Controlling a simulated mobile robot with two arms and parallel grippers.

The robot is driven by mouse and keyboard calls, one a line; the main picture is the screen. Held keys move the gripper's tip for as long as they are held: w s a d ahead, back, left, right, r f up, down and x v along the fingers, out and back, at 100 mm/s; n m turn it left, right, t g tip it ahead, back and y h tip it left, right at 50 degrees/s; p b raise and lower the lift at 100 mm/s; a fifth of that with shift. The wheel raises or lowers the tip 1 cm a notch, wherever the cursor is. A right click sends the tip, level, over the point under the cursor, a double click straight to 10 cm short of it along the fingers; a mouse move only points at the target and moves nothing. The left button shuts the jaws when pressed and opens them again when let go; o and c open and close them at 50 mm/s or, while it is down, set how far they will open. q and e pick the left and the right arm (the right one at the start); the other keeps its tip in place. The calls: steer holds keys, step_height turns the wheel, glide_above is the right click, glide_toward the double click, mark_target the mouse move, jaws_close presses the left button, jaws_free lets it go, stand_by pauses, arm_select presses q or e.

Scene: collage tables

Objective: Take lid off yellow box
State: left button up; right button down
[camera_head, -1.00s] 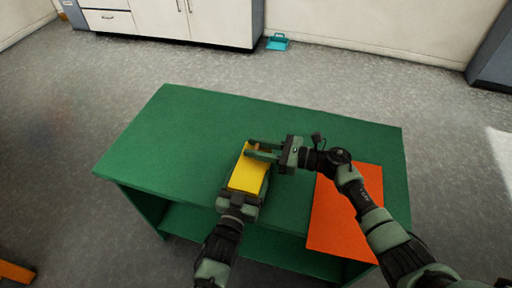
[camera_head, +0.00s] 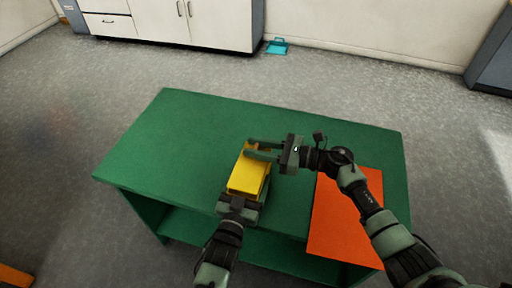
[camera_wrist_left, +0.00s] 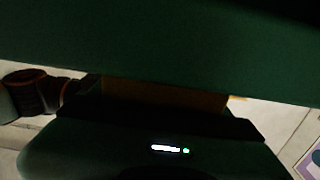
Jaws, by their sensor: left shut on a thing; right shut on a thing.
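The yellow box (camera_head: 248,175) is on the green table near its front edge, in the middle of the head view. My left gripper (camera_head: 243,196) is shut on its near end from the front. In the dark left wrist view a dim yellow-brown strip of the box (camera_wrist_left: 165,95) shows beyond my gripper. My right gripper (camera_head: 257,150) reaches in from the right and is shut at the far end of the box, with a brownish-yellow part of the lid (camera_head: 264,147) between its fingers. Whether the lid is apart from the box cannot be told.
The green table (camera_head: 180,140) is clear to the left and behind the box. An orange sheet (camera_head: 340,225) lies flat on its right side, under my right arm. White cabinets (camera_head: 170,22) and a teal dustpan-like thing (camera_head: 277,46) are far back.

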steer(key=shift+r, duration=2.05)
arm_select(q)
steer(key=o, duration=2.1)
arm_select(e)
steer(key=shift+f, duration=0.2)
arm_select(q)
steer(key=v, duration=1.2)
steer(key=shift+s, duration=0.1)
